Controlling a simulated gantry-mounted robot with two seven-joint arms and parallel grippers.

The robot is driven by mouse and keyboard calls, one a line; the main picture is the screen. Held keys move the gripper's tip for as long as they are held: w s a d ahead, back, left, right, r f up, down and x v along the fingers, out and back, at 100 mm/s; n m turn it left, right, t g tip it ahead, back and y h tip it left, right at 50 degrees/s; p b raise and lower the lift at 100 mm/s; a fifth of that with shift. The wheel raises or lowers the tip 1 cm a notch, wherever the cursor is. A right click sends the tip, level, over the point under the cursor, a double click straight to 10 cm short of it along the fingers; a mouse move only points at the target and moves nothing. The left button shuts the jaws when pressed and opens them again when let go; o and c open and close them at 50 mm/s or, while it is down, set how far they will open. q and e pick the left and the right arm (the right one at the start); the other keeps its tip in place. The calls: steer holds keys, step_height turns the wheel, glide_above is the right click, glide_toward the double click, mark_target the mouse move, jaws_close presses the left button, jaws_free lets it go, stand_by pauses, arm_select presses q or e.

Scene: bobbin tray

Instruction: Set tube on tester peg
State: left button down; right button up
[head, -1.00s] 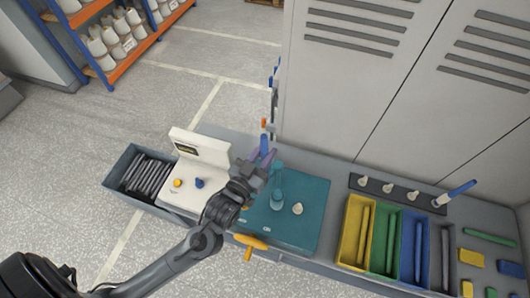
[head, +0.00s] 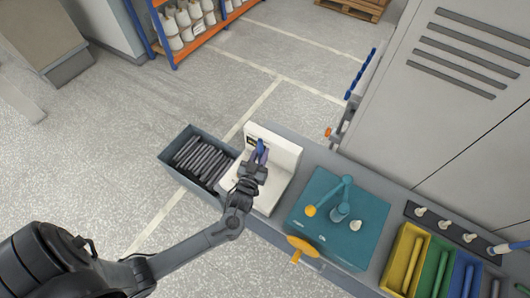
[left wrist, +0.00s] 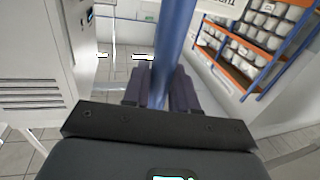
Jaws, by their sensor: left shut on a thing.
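My left gripper (head: 260,158) is shut on a blue tube (head: 261,147), which stands up from the jaws. In the left wrist view the tube (left wrist: 174,45) rises roughly upright between the dark fingers (left wrist: 163,90). The gripper and tube show in front of the white tester (head: 284,155) in the head view. How high they are above it I cannot tell. My gripper and arm cover much of the tester's base, and I cannot make out its peg. My right gripper is not in view.
A dark bin (head: 172,156) of grey tubes stands left of the tester. To its right is a teal mat (head: 310,190) with a jointed teal stand and a pale cone (head: 356,225). Farther right are a peg strip (head: 432,222) and coloured trays (head: 393,283). A grey cabinet (head: 420,130) stands behind.

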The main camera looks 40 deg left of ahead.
arm_select(q)
steer(key=shift+a+f+b, duration=0.1)
steer(key=shift+f+b, duration=2.5)
steer(key=shift+f, duration=0.4)
steer(key=shift+s, duration=0.1)
steer(key=shift+f+b, duration=0.3)
steer(key=shift+f, duration=0.3)
steer(key=c, duration=1.2)
jaws_free()
steer(key=shift+o, duration=0.2)
